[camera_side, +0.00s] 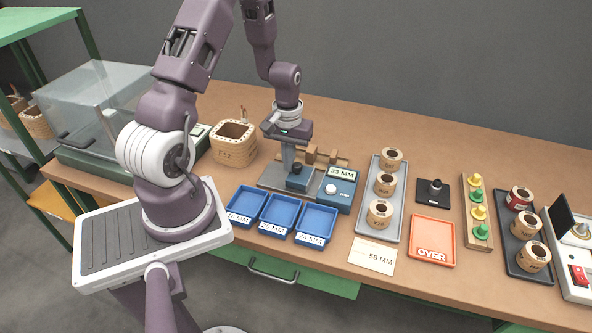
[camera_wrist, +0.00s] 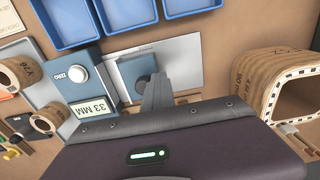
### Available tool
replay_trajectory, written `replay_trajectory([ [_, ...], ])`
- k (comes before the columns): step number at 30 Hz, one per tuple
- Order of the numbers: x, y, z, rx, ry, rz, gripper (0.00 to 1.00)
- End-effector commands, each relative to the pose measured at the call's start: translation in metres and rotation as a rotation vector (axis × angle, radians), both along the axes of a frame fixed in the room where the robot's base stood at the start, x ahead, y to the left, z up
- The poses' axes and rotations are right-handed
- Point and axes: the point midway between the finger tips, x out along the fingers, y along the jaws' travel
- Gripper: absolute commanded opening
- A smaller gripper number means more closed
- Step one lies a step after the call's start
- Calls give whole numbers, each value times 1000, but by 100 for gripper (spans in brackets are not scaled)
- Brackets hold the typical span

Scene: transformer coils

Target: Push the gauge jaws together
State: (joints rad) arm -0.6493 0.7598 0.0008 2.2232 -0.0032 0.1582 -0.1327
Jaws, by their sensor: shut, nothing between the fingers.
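The gauge has a grey metal base plate (camera_side: 270,180) and a blue readout box (camera_side: 339,190) with a pale round button and a label reading 33 MM. The box also shows in the wrist view (camera_wrist: 72,78), its button marked ZERO. A blue jaw block (camera_side: 297,184) with a dark knob sits on the plate, left of the box; it also shows in the wrist view (camera_wrist: 130,72). My gripper (camera_side: 289,167) is shut and empty, pointing down beside the blue block. In the wrist view its fingertips (camera_wrist: 157,82) overlap the knob's edge; contact is unclear.
Blue trays (camera_side: 281,211) lie in front of the gauge. A woven-looking coil box (camera_side: 233,142) stands behind left. A grey tray (camera_side: 376,216) with copper coils is to the right, then an orange OVER tray (camera_side: 433,240). A clear-covered machine (camera_side: 95,105) stands far left.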

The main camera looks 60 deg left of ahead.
Motion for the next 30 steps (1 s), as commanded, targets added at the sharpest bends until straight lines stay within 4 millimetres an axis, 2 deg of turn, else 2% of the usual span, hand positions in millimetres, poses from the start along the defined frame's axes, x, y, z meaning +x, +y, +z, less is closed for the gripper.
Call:
replay_trajectory([
  [23,22,-22,0,0,0,-3,0],
  [30,22,-22,0,-1,-1,-2,0],
])
